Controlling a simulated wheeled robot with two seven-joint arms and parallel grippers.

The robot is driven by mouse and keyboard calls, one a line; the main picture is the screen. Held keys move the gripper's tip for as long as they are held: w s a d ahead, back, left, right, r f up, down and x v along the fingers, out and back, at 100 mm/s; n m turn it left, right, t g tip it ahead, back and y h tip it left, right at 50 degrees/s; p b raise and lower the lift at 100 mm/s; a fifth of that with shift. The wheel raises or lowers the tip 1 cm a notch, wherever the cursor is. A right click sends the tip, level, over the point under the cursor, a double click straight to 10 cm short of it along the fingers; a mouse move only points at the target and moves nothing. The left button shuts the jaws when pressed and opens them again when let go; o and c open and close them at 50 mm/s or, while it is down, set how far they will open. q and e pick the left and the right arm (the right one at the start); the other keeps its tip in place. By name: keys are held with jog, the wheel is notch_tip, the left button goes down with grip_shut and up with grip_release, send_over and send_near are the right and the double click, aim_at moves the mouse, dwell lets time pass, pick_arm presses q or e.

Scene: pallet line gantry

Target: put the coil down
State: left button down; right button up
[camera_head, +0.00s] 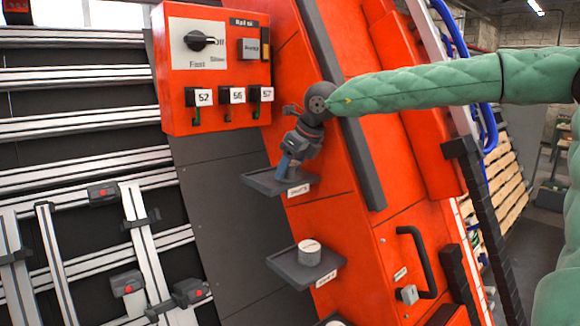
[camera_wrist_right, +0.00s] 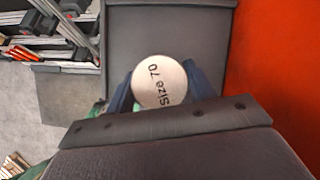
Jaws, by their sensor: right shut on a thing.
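A round coil with a pale top marked "Size 70" (camera_wrist_right: 158,80) sits between the blue fingers of my right gripper (camera_wrist_right: 161,88) in the right wrist view. In the head view my right gripper (camera_head: 286,166) points down at the upper grey shelf (camera_head: 262,184) on the orange machine. The gripper is shut on the coil; in the head view the fingers and wrist hide most of it. The shelf also shows as a dark tray (camera_wrist_right: 168,35) beneath the coil in the wrist view. I cannot tell whether the coil touches the shelf. My left gripper is not in view.
A lower shelf (camera_head: 290,268) holds another grey coil (camera_head: 309,252). An orange control box (camera_head: 215,110) with a knob and numbered hooks hangs above left. A black handle (camera_head: 425,262) is at the lower right. Metal rails (camera_head: 75,130) fill the left side.

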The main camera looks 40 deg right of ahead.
jog(key=shift+f, duration=0.1)
jog(key=o, duration=1.2)
jog(key=shift+d, duration=0.1)
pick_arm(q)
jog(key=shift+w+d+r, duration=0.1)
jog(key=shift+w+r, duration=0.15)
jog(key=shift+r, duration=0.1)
pick_arm(e)
jog(key=shift+r, duration=0.2)
jog(key=shift+s+r, duration=0.15)
jog(key=shift+r, duration=0.1)
pick_arm(q)
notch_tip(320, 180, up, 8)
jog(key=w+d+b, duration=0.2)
jog(key=b, duration=0.2)
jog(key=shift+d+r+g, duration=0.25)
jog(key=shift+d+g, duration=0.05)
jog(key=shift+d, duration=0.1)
pick_arm(e)
jog(key=v, duration=1.1)
jog(key=shift+s, duration=0.15)
